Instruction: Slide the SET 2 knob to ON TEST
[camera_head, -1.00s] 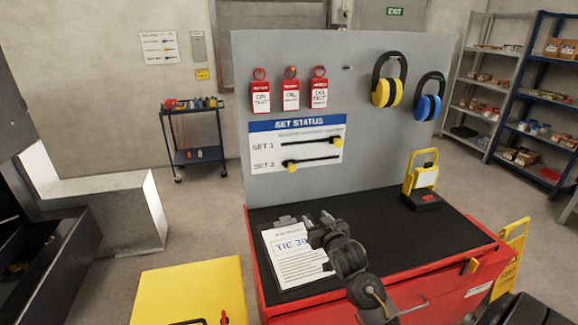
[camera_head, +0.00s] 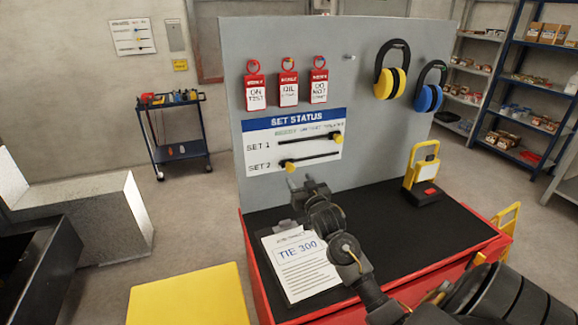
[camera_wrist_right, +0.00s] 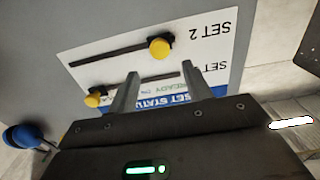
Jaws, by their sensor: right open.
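The SET STATUS board (camera_head: 310,125) hangs on a grey panel. The yellow SET 2 knob (camera_head: 289,167) sits at the left end of the lower slot, and the yellow SET 1 knob (camera_head: 338,138) at the right end of the upper slot. My right gripper (camera_head: 292,186) is just below the SET 2 knob. In the right wrist view the board is upside down. The SET 2 knob (camera_wrist_right: 160,47) shows beyond the open, empty fingers of my right gripper (camera_wrist_right: 157,67), apart from them. The SET 1 knob (camera_wrist_right: 94,99) shows left of the fingers. My left gripper is out of view.
Red tags (camera_head: 289,90) hang above the board; yellow (camera_head: 391,75) and blue (camera_head: 429,95) ear defenders hang to the right. A TIE 300 sheet (camera_head: 298,265) and a yellow lamp (camera_head: 423,172) are on the black bench top (camera_head: 375,220). The bench's middle is mostly free.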

